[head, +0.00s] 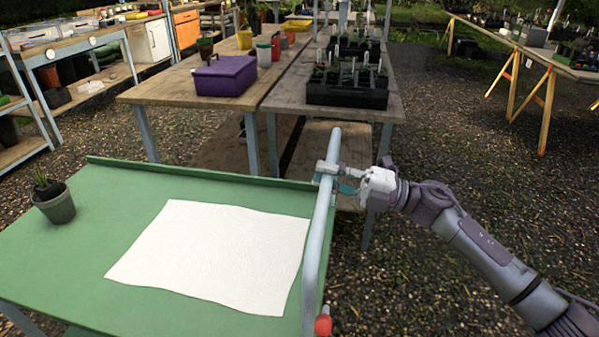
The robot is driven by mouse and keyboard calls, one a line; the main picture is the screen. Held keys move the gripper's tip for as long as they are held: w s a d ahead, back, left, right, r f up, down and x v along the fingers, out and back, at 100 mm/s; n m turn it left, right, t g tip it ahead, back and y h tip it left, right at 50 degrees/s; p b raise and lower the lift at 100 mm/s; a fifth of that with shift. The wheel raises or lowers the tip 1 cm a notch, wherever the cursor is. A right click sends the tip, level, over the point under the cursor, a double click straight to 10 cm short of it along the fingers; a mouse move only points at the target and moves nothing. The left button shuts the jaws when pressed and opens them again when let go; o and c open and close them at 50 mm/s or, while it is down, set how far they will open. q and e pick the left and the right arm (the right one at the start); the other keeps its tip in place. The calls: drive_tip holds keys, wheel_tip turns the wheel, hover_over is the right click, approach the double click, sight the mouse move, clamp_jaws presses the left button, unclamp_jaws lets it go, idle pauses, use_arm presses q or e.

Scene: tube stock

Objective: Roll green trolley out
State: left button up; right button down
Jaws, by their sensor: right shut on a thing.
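The green trolley (130,195) fills the lower left of the head view. A pale metal push handle (318,232) runs along its right end. My right gripper (329,180) is shut on the handle's upper part, and its arm comes in from the right. A white sheet (215,256) lies flat on the trolley top, and a small grey pot (54,203) with a spiky plant stands at its left. My left gripper is not in view. The trolley's wheels are hidden.
Wooden tables (180,92) stand just behind the trolley, with a purple box (225,76) and a black seedling tray (347,92) on them. A red knob (323,325) shows at the handle's near end. Gravel floor (450,150) is open to the right.

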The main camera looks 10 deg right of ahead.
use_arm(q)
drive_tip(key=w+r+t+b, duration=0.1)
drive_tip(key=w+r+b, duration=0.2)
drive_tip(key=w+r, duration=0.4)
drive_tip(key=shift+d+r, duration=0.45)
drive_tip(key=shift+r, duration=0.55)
use_arm(e)
drive_tip(key=r+v, duration=0.3)
drive_tip(key=v, duration=1.2)
drive_tip(key=shift+s+d+f, duration=0.25)
drive_tip(key=shift+d, duration=0.35)
drive_tip(key=c, duration=1)
unclamp_jaws()
drive_tip(key=shift+r, duration=0.1)
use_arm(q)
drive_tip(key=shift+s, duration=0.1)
use_arm(e)
drive_tip(key=v, duration=1.2)
